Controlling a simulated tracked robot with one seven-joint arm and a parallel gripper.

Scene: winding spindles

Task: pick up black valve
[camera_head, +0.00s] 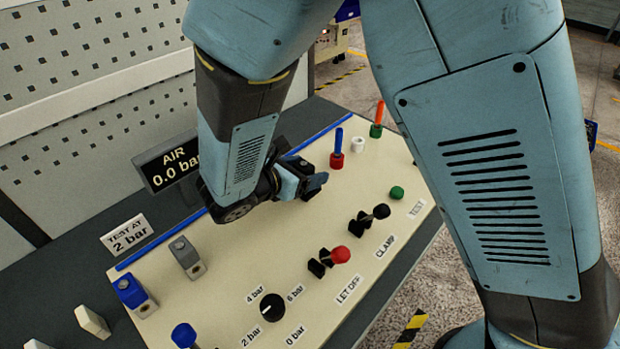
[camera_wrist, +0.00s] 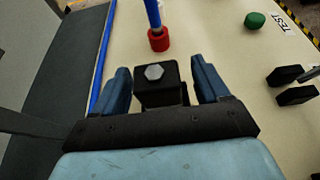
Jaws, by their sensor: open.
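The black valve (camera_wrist: 158,93) is a black block with a grey hex bolt on top. In the wrist view it stands between the two blue fingers of my gripper (camera_wrist: 160,76), with a narrow gap on each side. My gripper is open around it and does not visibly touch it. In the head view my gripper (camera_head: 313,181) is low over the panel, and only a dark bit of the valve (camera_head: 310,195) shows beneath it; the rest is hidden.
A red collar with a blue rod (camera_wrist: 158,38) stands just beyond the valve. A green button (camera_head: 397,192), a black-knobbed lever (camera_head: 381,211) and a red-knobbed lever (camera_head: 340,254) lie to the right. Grey (camera_head: 186,256) and blue (camera_head: 133,294) valves stand at the left. The AIR sign (camera_head: 168,163) is behind my arm.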

